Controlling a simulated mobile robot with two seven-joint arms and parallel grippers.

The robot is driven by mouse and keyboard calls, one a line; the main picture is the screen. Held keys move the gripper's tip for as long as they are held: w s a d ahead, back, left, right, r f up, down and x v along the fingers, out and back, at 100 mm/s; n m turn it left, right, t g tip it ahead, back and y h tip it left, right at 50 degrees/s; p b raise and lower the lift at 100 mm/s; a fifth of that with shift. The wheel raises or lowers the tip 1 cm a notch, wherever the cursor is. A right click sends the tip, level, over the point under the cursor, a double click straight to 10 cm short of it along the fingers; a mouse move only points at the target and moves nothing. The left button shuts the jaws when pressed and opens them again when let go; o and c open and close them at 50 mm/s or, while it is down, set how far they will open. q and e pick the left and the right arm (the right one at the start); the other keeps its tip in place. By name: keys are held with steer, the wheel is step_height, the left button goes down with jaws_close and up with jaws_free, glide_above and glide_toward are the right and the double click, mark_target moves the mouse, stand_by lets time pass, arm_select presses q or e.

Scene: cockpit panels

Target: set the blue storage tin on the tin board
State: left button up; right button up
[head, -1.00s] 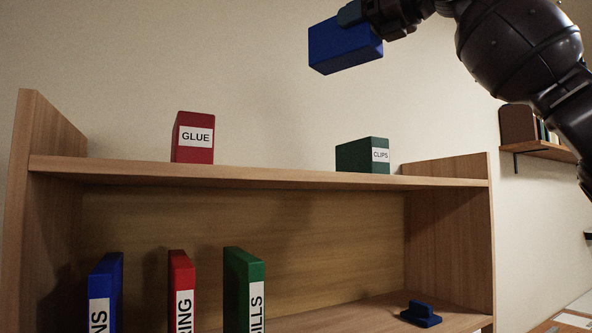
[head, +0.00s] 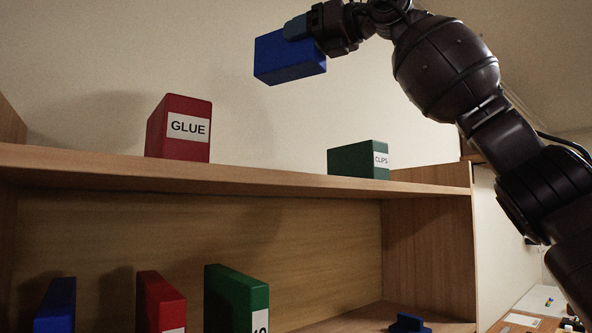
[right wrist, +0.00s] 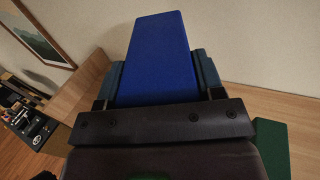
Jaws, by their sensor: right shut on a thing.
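The blue storage tin (head: 288,58) is a plain blue box held in the air above the top shelf board (head: 250,183). My right gripper (head: 298,28) is shut on the tin from its upper right side. In the right wrist view the tin (right wrist: 158,55) sits between the two fingers of the gripper (right wrist: 158,80). My left gripper is out of view.
Below, blue (head: 57,303), red (head: 160,300) and green (head: 236,297) binders stand on the lower shelf. A small blue object (head: 409,323) lies at its right. The top board is bare between the red and green tins. A wooden side panel (head: 430,250) closes the right.

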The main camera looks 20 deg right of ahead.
step_height(320, 180, down, 20)
steer(key=shift+d+r+b, duration=0.15)
steer(key=shift+b, duration=0.8)
steer(key=o, duration=1.1)
